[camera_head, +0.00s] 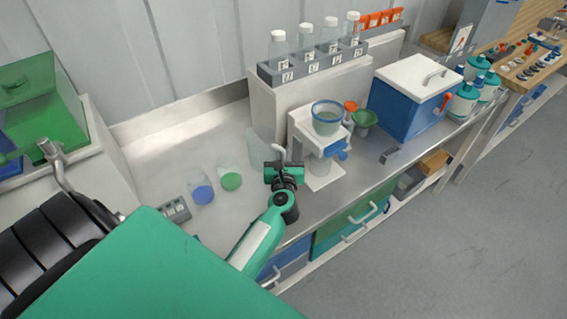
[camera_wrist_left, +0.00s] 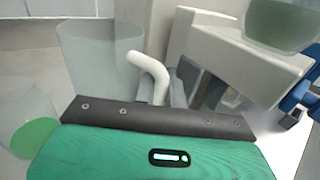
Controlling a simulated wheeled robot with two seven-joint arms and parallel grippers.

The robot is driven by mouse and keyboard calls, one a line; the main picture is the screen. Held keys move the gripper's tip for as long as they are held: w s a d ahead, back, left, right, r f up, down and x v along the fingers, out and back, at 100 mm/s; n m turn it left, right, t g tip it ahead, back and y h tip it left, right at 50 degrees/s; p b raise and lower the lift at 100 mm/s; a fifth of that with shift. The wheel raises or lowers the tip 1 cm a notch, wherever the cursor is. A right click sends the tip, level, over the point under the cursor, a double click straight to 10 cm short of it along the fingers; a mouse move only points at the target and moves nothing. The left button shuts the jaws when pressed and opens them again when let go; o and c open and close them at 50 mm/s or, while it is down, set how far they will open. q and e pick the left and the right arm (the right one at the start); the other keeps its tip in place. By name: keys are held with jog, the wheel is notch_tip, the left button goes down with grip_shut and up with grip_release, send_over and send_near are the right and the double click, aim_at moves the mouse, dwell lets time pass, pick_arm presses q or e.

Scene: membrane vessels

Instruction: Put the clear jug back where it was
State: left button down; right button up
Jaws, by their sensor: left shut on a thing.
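The clear jug (camera_head: 259,147) is near the middle of the bench, left of the white stand (camera_head: 318,165). It looks upright; I cannot tell whether its base touches the bench. My left gripper (camera_head: 281,168) is at the jug's near right side, shut on its pale curved handle. In the left wrist view the jug (camera_wrist_left: 98,62) is just beyond the jaws, with its handle (camera_wrist_left: 152,76) rising between them. The jaws hide the handle's lower part. My right gripper is not in view.
Two clear beakers, one with blue liquid (camera_head: 202,192) and one with green (camera_head: 230,181), stand left of the jug. The white stand holds a blue-rimmed vessel (camera_head: 327,118). Capped bottles (camera_head: 305,40) stand on the shelf behind. The bench's back left (camera_head: 180,145) is clear.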

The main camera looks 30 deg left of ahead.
pick_arm(q)
notch_tip(320, 180, down, 4)
jog(key=shift+f, duration=0.15)
jog(key=shift+f+b, duration=0.1)
jog(key=shift+b, duration=0.25)
jog(key=c, duration=1.9)
grip_release()
jog(key=shift+f, duration=0.1)
jog(key=o, duration=0.4)
